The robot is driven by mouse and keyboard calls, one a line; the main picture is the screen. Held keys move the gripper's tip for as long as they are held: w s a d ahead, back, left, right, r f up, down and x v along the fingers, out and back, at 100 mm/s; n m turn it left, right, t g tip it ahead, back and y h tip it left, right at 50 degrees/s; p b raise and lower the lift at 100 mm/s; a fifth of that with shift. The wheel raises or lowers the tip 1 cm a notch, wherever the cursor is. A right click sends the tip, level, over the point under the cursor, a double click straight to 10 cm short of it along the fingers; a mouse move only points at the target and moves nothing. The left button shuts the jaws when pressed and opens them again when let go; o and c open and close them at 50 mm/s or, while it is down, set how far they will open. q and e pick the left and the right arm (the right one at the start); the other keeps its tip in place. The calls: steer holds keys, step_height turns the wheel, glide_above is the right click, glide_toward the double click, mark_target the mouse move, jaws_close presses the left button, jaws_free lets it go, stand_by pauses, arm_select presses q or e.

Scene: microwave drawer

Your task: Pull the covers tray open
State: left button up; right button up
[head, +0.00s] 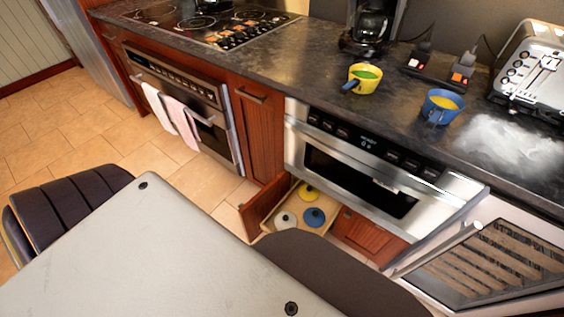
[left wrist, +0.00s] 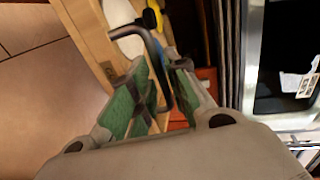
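The covers tray (head: 268,232) is a light wooden tray, out from under the built-in oven. A yellow cover (head: 309,191), a white cover (head: 286,220) and a blue cover (head: 314,217) lie in it. Its near end is hidden behind dark and grey surfaces in front. In the left wrist view its wooden edge (left wrist: 88,32) runs along the top left. My left gripper (left wrist: 162,68) has green-padded fingers spread apart, with a dark bar handle (left wrist: 152,48) between them. Contact with the handle is unclear. My right gripper is not in view.
A red-brown panel (head: 264,208) stands left of the tray. The steel built-in oven (head: 360,168) is above it. A glass-fronted door (head: 480,262) hangs open at the right. A yellow cup (head: 362,77) and a blue cup (head: 441,106) stand on the counter.

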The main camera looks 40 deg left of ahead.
arm_select(q)
steer(key=shift+s, duration=0.1)
steer(key=s+r, duration=0.2)
steer(key=s, duration=0.9)
steer(key=shift+s+a+r, duration=0.2)
steer(key=shift+s, duration=0.1)
steer(key=shift+w, duration=0.15)
stand_by(0.6)
